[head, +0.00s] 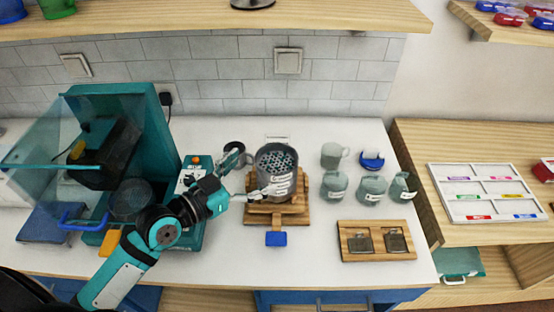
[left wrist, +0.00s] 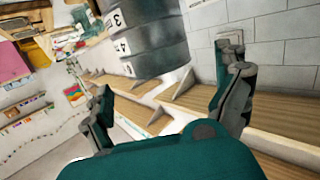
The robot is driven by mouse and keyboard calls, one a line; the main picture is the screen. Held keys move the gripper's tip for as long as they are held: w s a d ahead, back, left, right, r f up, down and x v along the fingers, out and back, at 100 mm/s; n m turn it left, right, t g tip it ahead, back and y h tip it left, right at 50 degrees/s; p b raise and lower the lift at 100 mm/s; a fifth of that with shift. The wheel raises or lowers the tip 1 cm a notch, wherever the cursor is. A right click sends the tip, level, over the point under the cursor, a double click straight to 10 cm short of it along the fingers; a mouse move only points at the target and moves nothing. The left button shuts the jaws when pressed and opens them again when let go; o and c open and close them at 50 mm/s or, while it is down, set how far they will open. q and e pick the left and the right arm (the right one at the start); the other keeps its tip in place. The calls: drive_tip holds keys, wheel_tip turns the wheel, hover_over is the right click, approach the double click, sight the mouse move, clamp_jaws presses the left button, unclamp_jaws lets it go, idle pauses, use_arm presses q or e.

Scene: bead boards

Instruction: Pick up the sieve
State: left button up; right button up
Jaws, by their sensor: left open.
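The sieve (head: 277,160) appears to be the grey metal cylinder with a perforated top and white labels on its side. It stands upright on a wooden stand (head: 252,213) on the white counter. In the left wrist view the labelled cylinder (left wrist: 145,35) shows beyond and between the fingers, its top out of frame. My left gripper (head: 249,173) is open at the left side of the cylinder, with one finger toward its back and one toward its front. I cannot tell whether either finger touches it. My right gripper is not in view.
A teal machine with a clear cover (head: 60,130) stands at the left. Several grey-green cups (head: 372,188) and a wooden tray (head: 350,227) are to the right. A blue tab (head: 276,239) is at the stand's front. The counter (head: 310,270) is clear in front.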

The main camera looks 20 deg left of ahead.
sight(270, 169)
use_arm(q)
drive_tip(key=shift+w+d, duration=0.3)
drive_tip(key=shift+w, duration=0.15)
drive_tip(key=p+x, duration=0.2)
drive_tip(key=x, duration=0.2)
drive_tip(key=shift+w+d, duration=0.15)
drive_tip(key=shift+d, duration=0.05)
drive_tip(key=shift+w+d, duration=0.1)
drive_tip(key=shift+w, duration=0.05)
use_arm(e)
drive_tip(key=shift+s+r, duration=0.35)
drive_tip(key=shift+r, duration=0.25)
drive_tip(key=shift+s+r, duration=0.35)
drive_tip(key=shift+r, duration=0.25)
use_arm(q)
drive_tip(key=c, duration=0.9)
